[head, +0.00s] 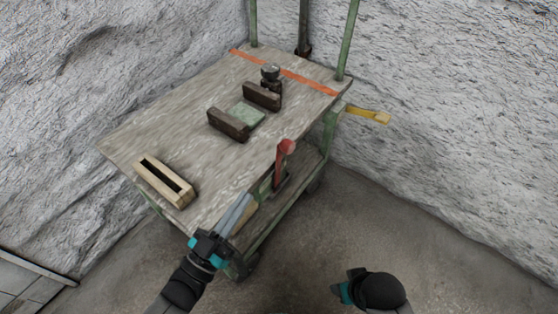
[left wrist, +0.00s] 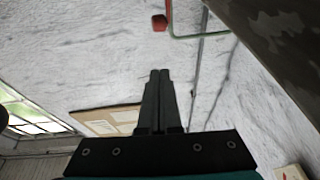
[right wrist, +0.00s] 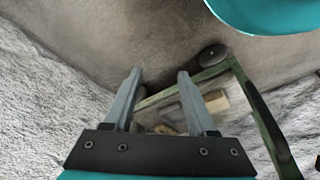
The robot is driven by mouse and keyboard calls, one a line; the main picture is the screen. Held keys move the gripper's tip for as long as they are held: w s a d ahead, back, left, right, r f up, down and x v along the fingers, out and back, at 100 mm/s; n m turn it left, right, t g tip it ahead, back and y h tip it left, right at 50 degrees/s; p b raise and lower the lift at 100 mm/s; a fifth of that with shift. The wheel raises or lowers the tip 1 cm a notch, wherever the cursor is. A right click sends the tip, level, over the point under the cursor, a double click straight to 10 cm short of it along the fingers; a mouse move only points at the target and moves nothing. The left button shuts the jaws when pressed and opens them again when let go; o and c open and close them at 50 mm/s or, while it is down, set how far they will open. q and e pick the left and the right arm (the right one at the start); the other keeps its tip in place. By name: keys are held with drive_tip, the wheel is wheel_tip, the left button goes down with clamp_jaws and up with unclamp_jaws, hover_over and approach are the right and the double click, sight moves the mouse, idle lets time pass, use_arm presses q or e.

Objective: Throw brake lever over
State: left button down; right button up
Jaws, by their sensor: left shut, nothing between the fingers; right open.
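The brake lever (head: 284,160) has a red knob and stands upright at the near side edge of the cart, rising above the deck's edge. My left gripper (head: 246,202) is shut and empty beside the cart's near edge, a little left of and nearer than the lever, apart from it in the picture. Its closed fingers (left wrist: 159,78) also show in the left wrist view. My right gripper (right wrist: 160,73) is open and empty; in the head view its fingers are mostly hidden, low at the right. The lever's foot is partly hidden by the cart.
The cart's wooden deck (head: 170,120) carries an open wooden box (head: 165,183), two dark blocks (head: 229,124) and a small dark round-topped object (head: 270,73). A yellow handle (head: 368,115) juts out right. Rough walls stand behind; the floor (head: 345,225) at right is clear.

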use_arm(q)
drive_tip(key=b, duration=0.2)
approach(286, 147)
wheel_tip(286, 147, up, 4)
drive_tip(key=w+d, duration=0.1)
drive_tip(key=w, duration=0.1)
drive_tip(key=shift+w+d+f+b, duration=0.35)
drive_tip(key=shift+w+d+b, duration=0.2)
drive_tip(key=shift+w, duration=0.2)
drive_tip(key=shift+w+d+f+b, duration=0.35)
drive_tip(key=shift+w+d+b, duration=0.2)
drive_tip(key=shift+w, duration=0.15)
use_arm(e)
wheel_tip(286, 147, up, 9)
drive_tip(key=w+t, duration=0.1)
drive_tip(key=shift+w+f, duration=0.15)
drive_tip(key=shift+w, duration=0.15)
drive_tip(key=shift+a, duration=0.1)
use_arm(q)
drive_tip(key=shift+r, duration=0.1)
